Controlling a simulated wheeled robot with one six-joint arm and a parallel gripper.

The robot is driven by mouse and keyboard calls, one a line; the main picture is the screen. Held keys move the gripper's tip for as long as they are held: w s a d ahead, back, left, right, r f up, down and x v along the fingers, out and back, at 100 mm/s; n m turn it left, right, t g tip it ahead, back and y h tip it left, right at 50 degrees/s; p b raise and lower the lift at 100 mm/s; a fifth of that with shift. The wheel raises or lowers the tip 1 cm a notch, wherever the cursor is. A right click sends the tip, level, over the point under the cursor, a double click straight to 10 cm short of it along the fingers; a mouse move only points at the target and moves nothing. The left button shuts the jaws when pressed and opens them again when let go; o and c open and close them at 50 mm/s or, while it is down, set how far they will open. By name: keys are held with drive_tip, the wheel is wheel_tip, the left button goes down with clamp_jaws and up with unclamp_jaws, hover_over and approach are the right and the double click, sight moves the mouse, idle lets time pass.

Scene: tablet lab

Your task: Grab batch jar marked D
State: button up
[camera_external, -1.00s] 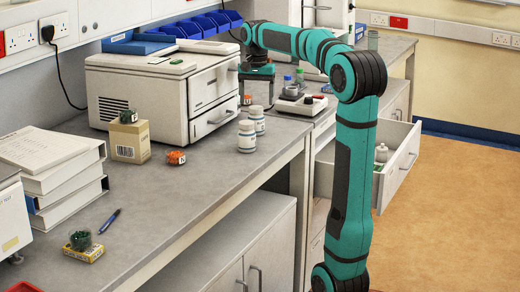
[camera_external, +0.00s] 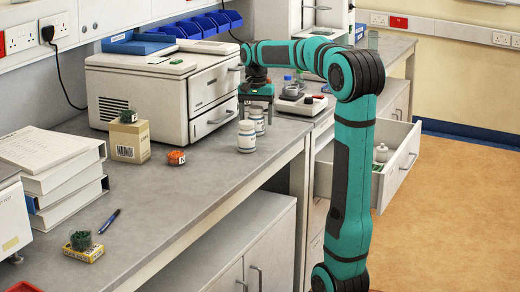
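Several small jars stand on the grey bench, and their letters are too small to read, so I cannot tell which is marked D. A jar with green contents (camera_external: 128,116) sits on a cardboard box. An orange jar (camera_external: 176,158) stands right of that box. Another green jar (camera_external: 81,240) sits on a yellow box at the front left. Two white-lidded jars, a front one (camera_external: 246,137) and a rear one (camera_external: 257,119), stand near the bench's right edge. My gripper (camera_external: 256,108) points down just behind and above these two, its fingers apart. Whatever is between the fingers is hard to see.
A large white instrument (camera_external: 150,95) stands left of my gripper. Blue bins (camera_external: 205,24) line the wall. A drawer (camera_external: 398,160) hangs open at the right. Binders (camera_external: 60,185) and a pen (camera_external: 109,221) lie at the left. The front middle of the bench is clear.

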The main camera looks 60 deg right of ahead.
drive_tip(key=c, duration=1)
drive_tip(key=shift+o, duration=0.2)
drive_tip(key=shift+r, duration=0.1)
